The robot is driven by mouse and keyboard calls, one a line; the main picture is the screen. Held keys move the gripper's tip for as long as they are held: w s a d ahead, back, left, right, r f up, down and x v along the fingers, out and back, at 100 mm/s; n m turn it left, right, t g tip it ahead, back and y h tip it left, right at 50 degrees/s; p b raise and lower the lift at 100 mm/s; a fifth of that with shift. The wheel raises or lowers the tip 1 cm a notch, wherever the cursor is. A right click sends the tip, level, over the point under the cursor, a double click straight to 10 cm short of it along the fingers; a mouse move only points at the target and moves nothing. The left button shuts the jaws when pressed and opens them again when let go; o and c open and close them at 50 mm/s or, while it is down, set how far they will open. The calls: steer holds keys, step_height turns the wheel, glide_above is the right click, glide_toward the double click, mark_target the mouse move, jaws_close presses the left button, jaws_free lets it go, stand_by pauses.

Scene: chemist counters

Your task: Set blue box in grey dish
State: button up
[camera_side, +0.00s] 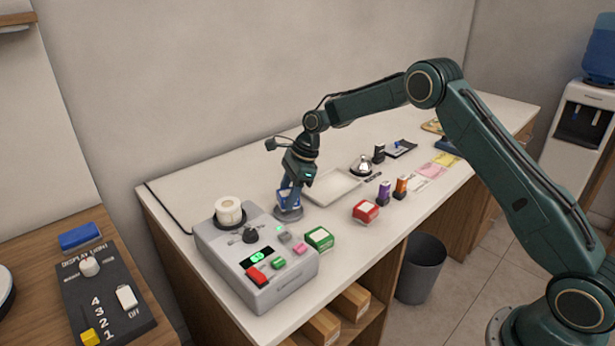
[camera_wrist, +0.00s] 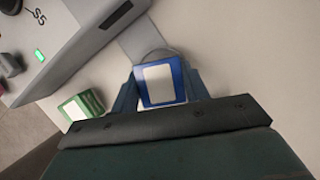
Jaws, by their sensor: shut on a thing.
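The blue box (camera_side: 288,197) with a white label is held upright between the fingers of my gripper (camera_side: 290,191). In the wrist view the blue box (camera_wrist: 161,84) sits between both fingers of my gripper (camera_wrist: 160,92). The grey dish (camera_side: 288,214) is on the white counter directly below the box, partly covered by it and the fingers. In the wrist view only a curved rim of the dish (camera_wrist: 153,51) shows behind the box. The box is at or just above the dish; I cannot tell whether it touches.
A grey machine (camera_side: 259,281) with a paper roll (camera_side: 228,211) stands close at left. A green box (camera_side: 319,238) and red box (camera_side: 365,211) are in front and to the right. A white tray (camera_side: 333,187) lies just behind the dish.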

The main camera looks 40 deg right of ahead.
steer(key=shift+f, duration=0.9)
steer(key=shift+f, duration=0.4)
steer(key=o, duration=1)
steer(key=shift+r, duration=0.45)
steer(key=v, duration=1.2)
steer(key=shift+s+d+f, duration=0.1)
